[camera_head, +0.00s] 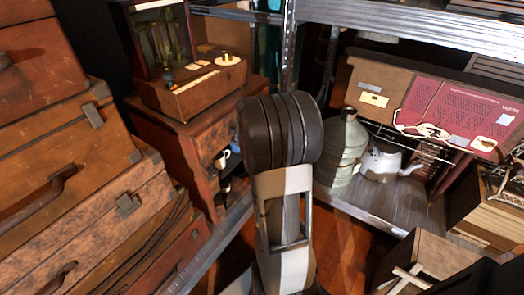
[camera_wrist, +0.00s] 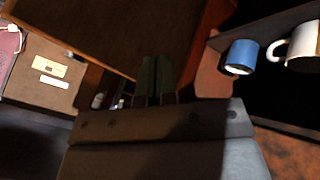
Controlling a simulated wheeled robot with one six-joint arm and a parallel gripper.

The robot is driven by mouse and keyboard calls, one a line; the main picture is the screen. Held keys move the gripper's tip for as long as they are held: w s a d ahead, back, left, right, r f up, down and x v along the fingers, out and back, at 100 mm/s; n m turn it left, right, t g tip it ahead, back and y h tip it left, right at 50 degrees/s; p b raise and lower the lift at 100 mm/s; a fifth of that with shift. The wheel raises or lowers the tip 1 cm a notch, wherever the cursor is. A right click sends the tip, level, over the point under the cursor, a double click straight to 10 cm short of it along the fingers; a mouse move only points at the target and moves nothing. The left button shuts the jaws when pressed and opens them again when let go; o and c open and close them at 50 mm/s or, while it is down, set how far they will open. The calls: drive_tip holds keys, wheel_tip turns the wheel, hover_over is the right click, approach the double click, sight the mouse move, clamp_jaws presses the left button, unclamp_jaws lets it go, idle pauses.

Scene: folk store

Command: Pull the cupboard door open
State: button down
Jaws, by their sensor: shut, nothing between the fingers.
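The brown wooden cupboard (camera_head: 180,150) stands left of centre in the head view, under a wooden box. Its front is at least partly open: a white mug (camera_head: 222,158) shows inside. In the wrist view a blue mug (camera_wrist: 241,57) and a white mug (camera_wrist: 303,45) stand on a dark shelf at the right. A broad brown panel (camera_wrist: 100,30) with an orange edge, apparently the door, fills the upper left there. My gripper (camera_wrist: 155,75) is shut and empty, its fingers near that panel's lower corner. My arm hides the gripper and part of the cupboard front in the head view.
Stacked suitcases (camera_head: 60,130) fill the left. A wooden box (camera_head: 205,85) sits on the cupboard. Metal shelving at the right holds a milk can (camera_head: 342,145), a white kettle (camera_head: 385,163) and a red-fronted radio (camera_head: 455,115). Wooden crates stand at the lower right.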

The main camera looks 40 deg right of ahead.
drive_tip(key=shift+s+d+f, duration=0.1)
drive_tip(key=shift+s+d, duration=0.2)
drive_tip(key=shift+d, duration=0.35)
drive_tip(key=shift+s+d+f, duration=0.1)
drive_tip(key=shift+s+d, duration=0.2)
drive_tip(key=shift+d, duration=0.35)
drive_tip(key=shift+s+d, duration=0.3)
drive_tip(key=shift+d, duration=0.35)
